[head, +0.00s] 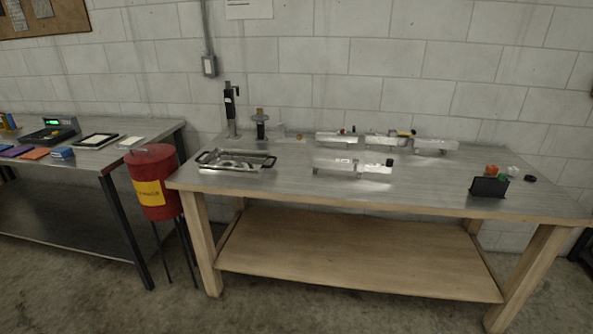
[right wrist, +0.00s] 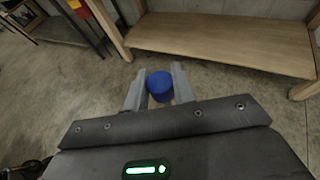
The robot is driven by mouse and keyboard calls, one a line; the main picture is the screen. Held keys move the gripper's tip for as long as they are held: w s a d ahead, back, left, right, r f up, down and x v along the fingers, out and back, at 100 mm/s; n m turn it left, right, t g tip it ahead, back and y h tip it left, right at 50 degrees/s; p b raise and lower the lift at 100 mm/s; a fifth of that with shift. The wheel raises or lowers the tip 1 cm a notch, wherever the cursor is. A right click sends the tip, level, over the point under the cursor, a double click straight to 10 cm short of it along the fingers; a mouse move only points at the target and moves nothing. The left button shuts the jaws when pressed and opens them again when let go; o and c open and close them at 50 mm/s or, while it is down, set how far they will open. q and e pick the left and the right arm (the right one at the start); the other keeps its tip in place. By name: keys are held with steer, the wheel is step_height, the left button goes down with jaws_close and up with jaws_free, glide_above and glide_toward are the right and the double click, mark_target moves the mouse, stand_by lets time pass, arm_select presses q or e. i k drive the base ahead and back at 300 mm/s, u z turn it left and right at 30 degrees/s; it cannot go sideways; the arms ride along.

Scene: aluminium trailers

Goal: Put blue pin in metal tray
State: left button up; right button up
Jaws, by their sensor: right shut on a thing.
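In the right wrist view my right gripper (right wrist: 160,88) is shut on a blue round-topped thing, the blue pin (right wrist: 160,84), held between its two fingers above the concrete floor. The metal tray (head: 235,161) is a shallow shiny tray with dark handles, at the left end of the wood-framed workbench in the head view. The right gripper is away from the tray, in front of the bench. Neither gripper shows in the head view, and my left gripper is out of sight.
The workbench (head: 400,185) has a wooden lower shelf (head: 350,255). Aluminium trailer pieces (head: 352,167) stand mid-bench, a black holder (head: 489,187) at right. A red bin (head: 153,182) stands left of the bench, beside another table (head: 95,165). The floor in front is clear.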

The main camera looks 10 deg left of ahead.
mark_target(235, 161)
steer(key=z, duration=0.05)
steer(key=k, duration=0.25)
steer(key=u, duration=1)
steer(key=i, duration=1.15)
steer(key=u, duration=0.5)
steer(key=i, duration=1.2)
steer(key=z, duration=0.2)
